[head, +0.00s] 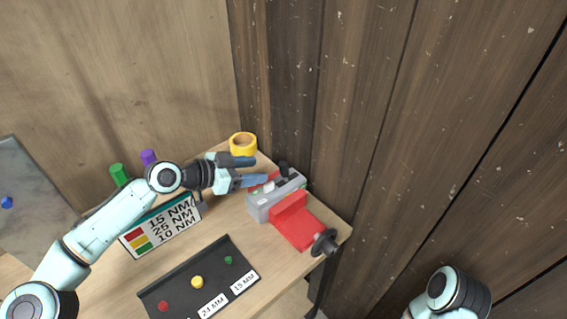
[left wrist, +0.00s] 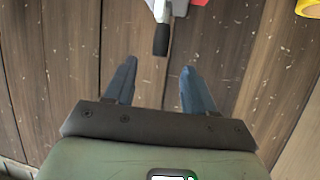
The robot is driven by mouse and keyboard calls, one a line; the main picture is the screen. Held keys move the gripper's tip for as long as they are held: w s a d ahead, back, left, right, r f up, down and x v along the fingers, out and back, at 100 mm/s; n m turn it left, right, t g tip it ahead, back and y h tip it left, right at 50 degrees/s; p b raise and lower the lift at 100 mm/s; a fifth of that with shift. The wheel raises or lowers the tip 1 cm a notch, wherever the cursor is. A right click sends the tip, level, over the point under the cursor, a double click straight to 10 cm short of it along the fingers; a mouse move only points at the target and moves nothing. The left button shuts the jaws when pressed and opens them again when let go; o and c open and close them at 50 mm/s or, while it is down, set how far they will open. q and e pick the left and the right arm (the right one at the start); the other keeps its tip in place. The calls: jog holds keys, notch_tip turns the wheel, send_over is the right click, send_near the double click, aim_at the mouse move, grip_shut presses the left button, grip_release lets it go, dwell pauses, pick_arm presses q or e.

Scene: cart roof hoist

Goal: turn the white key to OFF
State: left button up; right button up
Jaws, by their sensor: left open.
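A grey box (head: 262,207) sits at the far right of the bench. A small whitish part (head: 269,187) shows on it beside red; it may be the white key, but its position and any OFF mark are too small to read. My left gripper (head: 257,170) is open, its fingers by the box's far left side, one overlapping it in the head view. In the left wrist view, the open fingers (left wrist: 158,68) have nothing between them; a black knob or handle (left wrist: 161,40) on a grey part (left wrist: 158,8) lies ahead of them. My right gripper's fingers are not shown.
A red block (head: 298,226) and a dark round knob (head: 325,243) are at the bench edge. A yellow ring (head: 243,144) stands in the back corner against wooden walls. A torque sign (head: 160,228) and a black tray (head: 180,282) with coloured pegs are on the left.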

aim_at(285, 167)
pick_arm(q)
jog(key=p+x, duration=0.1)
jog(key=x, duration=0.9)
jog(key=shift+w+d+f, duration=0.15)
jog(key=shift+d, duration=0.05)
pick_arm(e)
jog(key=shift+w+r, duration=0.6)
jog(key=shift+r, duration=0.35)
